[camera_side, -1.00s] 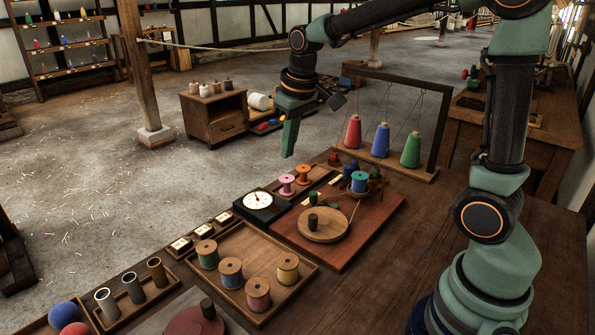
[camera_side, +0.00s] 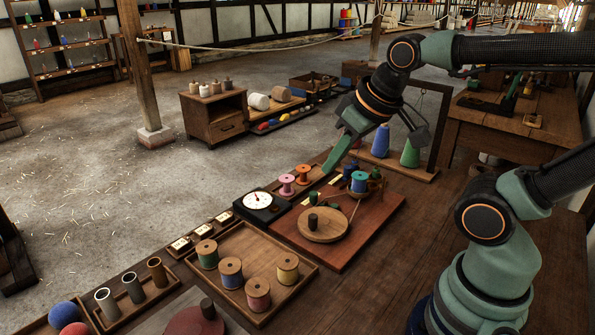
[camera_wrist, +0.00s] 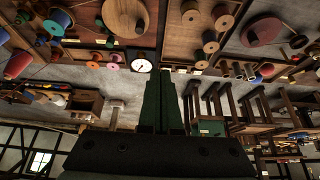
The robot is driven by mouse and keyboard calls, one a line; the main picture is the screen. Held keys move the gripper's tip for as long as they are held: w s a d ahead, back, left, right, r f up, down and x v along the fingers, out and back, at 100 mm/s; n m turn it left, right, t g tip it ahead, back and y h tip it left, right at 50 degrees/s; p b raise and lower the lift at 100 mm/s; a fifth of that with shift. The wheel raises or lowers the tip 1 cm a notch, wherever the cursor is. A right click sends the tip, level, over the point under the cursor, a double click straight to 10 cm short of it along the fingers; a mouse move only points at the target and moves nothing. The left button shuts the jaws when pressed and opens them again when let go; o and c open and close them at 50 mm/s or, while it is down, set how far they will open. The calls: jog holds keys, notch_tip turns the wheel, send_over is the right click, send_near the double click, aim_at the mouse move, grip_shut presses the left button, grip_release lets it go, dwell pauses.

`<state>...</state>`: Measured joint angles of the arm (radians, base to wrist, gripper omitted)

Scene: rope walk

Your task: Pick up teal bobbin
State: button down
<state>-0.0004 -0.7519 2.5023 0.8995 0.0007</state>
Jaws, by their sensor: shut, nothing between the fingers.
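A green-teal bobbin (camera_side: 207,254) stands upright at the back left corner of a shallow wooden tray (camera_side: 240,308) in the side view. A second teal-blue spool (camera_side: 359,182) sits upright on the red-brown board (camera_side: 345,246). I cannot tell which of the two is the named one. My gripper (camera_side: 328,168) is shut and empty, tilted down-left, above the back edge of the board, apart from both. In the wrist view my gripper (camera_wrist: 163,76) shows its closed green fingers; several spools are above them.
A round wooden disc (camera_side: 323,225) with a dark knob is on the board. Pink and orange spools (camera_side: 302,174) stand behind. A frame with blue and green cones (camera_side: 410,153) rises at the back right. Metal tubes (camera_side: 132,287) stand at the left.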

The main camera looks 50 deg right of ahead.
jog(key=c, duration=0.9)
grip_release()
jog(key=shift+w+d, duration=0.1)
jog(key=o, duration=0.7)
jog(key=shift+w+d+r+g, duration=0.15)
jog(key=shift+w+d, duration=0.25)
jog(key=shift+d, duration=0.15)
jog(key=shift+w+d+r+g, duration=0.1)
jog(key=shift+w+d+g, duration=0.05)
jog(key=shift+w+d, duration=0.3)
jog(key=shift+c, duration=0.2)
jog(key=g, duration=0.5)
send_near(360, 175)
jog(key=shift+f, duration=5)
